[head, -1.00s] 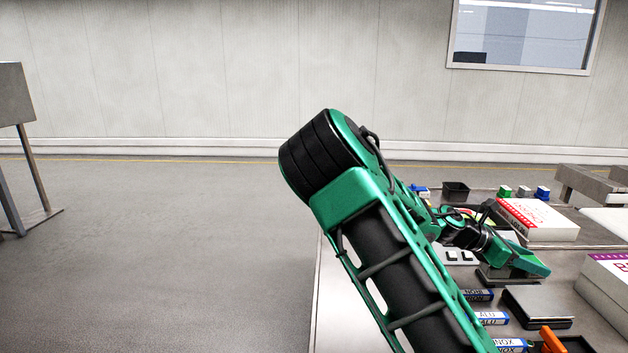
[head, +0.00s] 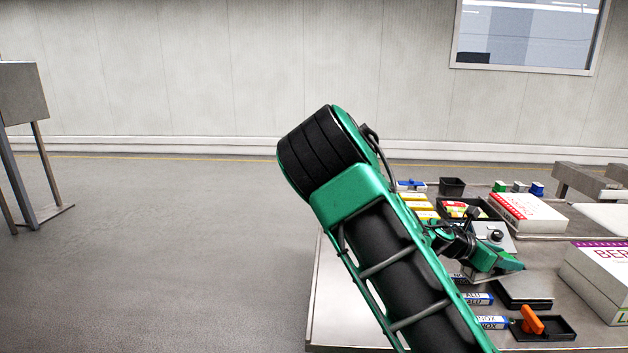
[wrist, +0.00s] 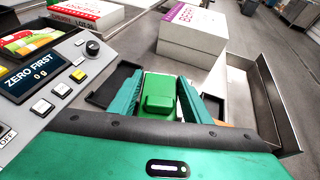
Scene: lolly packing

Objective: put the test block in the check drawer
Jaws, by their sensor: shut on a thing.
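My gripper (wrist: 165,95) is shut on a green block with a raised top, seen between its two green fingers in the wrist view; I take this to be the test block (wrist: 159,92). In the head view my gripper (head: 503,262) is over the table near a black tray, and the block cannot be told from the green fingers. A long open metal trough (wrist: 268,102) lies to the right of my gripper in the wrist view, apart from it; I cannot tell whether it is the check drawer.
A panel with a knob (wrist: 18,82) is left in the wrist view. A large white box (wrist: 190,48) stands ahead. Blue-and-white labelled pieces (head: 490,322) lie near the arm.

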